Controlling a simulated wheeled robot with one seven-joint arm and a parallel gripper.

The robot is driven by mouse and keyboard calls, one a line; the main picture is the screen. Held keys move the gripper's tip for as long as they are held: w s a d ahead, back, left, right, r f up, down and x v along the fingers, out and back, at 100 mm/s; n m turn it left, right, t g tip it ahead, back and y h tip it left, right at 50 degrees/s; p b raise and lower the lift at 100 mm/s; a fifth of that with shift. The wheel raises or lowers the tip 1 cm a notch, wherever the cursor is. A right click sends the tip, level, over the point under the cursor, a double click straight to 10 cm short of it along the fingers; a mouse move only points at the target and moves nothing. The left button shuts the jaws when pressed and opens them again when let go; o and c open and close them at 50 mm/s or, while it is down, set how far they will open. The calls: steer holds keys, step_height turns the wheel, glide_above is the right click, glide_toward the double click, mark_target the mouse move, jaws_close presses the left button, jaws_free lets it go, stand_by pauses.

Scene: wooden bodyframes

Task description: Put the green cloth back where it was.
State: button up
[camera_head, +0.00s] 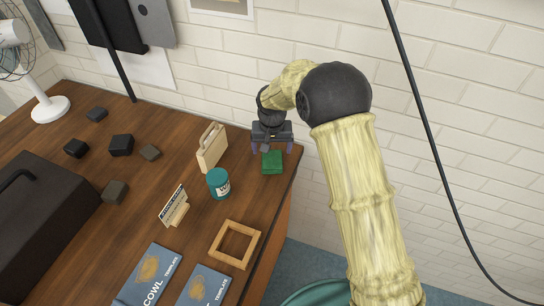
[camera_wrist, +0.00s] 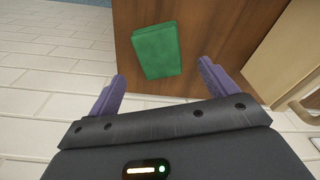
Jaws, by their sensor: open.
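The green cloth (camera_head: 272,163) is a small folded rectangle lying on the wooden table near its far right corner. It also shows in the wrist view (camera_wrist: 157,50), flat on the brown table top, beyond and between my fingertips. My gripper (camera_head: 272,147) is open with its two purple fingers apart; they also show in the wrist view (camera_wrist: 162,80). Nothing is between the fingers. The gripper is just behind the cloth in the head view; I cannot tell its exact height above it.
A cream wooden piece (camera_head: 211,148) and a teal jar (camera_head: 218,183) stand left of the cloth. A small sign (camera_head: 174,207), a wooden frame (camera_head: 235,244) and two blue booklets (camera_head: 149,275) are nearer. Several dark blocks (camera_head: 122,145) lie left. The table's right edge is close to the cloth.

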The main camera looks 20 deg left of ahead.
mark_target(272, 163)
steer(key=r, duration=0.5)
steer(key=shift+s+r+b, duration=0.1)
steer(key=shift+s+b, duration=0.2)
steer(key=shift+b, duration=0.05)
steer(key=shift+d, duration=0.1)
steer(key=s+d+r+m, duration=0.1)
steer(key=s+d+r, duration=0.1)
steer(key=d, duration=0.7)
steer(key=s+d+r+m, duration=0.1)
steer(key=s+d+r, duration=0.1)
steer(key=d, duration=0.7)
steer(key=s+d+m+t, duration=0.1)
steer(key=s+d, duration=1.3)
steer(key=d, duration=0.1)
steer(key=shift+s+r+m, duration=0.15)
steer(key=shift+s+m, duration=0.1)
steer(key=shift+m, duration=0.05)
steer(key=shift+c, duration=0.3)
